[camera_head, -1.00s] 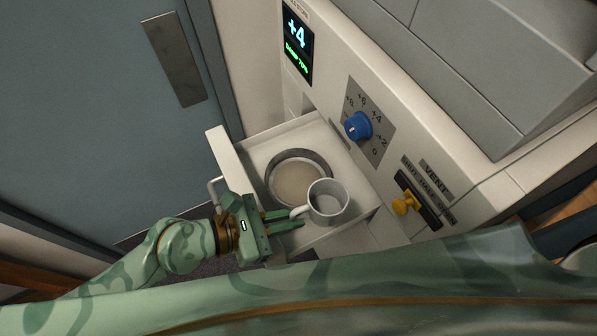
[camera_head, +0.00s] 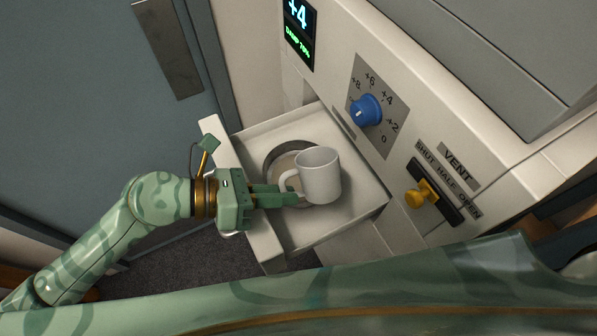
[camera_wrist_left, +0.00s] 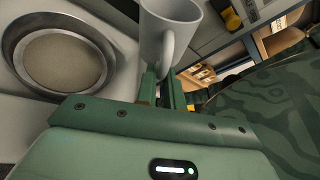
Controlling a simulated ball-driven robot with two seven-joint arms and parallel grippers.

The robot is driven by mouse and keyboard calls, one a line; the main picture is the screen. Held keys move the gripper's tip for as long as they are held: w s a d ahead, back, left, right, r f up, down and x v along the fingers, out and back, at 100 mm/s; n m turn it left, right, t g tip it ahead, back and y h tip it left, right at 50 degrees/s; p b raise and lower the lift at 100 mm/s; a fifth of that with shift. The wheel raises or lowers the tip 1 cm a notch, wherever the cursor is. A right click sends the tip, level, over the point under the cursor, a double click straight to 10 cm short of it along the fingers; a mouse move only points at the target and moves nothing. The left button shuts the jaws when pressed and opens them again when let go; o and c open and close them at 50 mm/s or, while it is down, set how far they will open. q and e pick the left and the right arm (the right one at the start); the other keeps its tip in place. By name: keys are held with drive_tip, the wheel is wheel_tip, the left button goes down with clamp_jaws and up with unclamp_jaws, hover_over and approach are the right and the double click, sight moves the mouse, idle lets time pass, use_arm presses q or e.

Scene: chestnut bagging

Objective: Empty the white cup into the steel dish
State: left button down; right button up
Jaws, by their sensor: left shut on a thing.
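The white cup (camera_head: 320,176) is held by its handle in my left gripper (camera_head: 287,195), which is shut on it. In the head view the cup is tilted and hangs above the open drawer, overlapping the right part of the steel dish (camera_head: 272,158). In the left wrist view the cup (camera_wrist_left: 168,28) is beyond the fingertips, and the steel dish (camera_wrist_left: 14,45) is to its left with a flat beige inside. The cup's contents are hidden. My right gripper is not in view.
The dish sits in a pale open drawer (camera_head: 355,205) of a white machine. A blue knob (camera_head: 365,111), a yellow vent lever (camera_head: 416,197) and a lit display (camera_head: 298,30) are on its front. A blue-grey door (camera_head: 90,100) stands at left.

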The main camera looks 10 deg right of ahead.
sight(298, 167)
use_arm(q)
drive_tip(key=shift+w+a+r+n+g+h, duration=0.1)
drive_tip(key=shift+w+r+n+g+h, duration=0.25)
drive_tip(key=shift+r+n, duration=0.4)
drive_tip(key=shift+w+r+n+g+h, duration=0.25)
drive_tip(key=shift+r+n+g, duration=0.25)
drive_tip(key=shift+n, duration=0.35)
drive_tip(key=shift+r+n+g+p, duration=0.25)
drive_tip(key=shift+r+n+p, duration=0.25)
drive_tip(key=shift+n, duration=0.3)
drive_tip(key=shift+h, duration=0.3)
drive_tip(key=shift+w+f+n+b, duration=0.1)
drive_tip(key=shift+f+n+b, duration=0.2)
drive_tip(key=shift+n, duration=0.4)
drive_tip(key=shift+w+a+r+n+g+h, duration=0.15)
drive_tip(key=shift+w+r+n+g+h, duration=0.1)
drive_tip(key=shift+w+n, duration=0.2)
drive_tip(key=shift+w+a+r+n+g+h, duration=0.15)
drive_tip(key=shift+w+n+h, duration=0.1)
drive_tip(key=shift+w+n, duration=0.15)
drive_tip(key=shift+w+r, duration=0.1)
drive_tip(key=shift+r, duration=0.05)
idle(0.5)
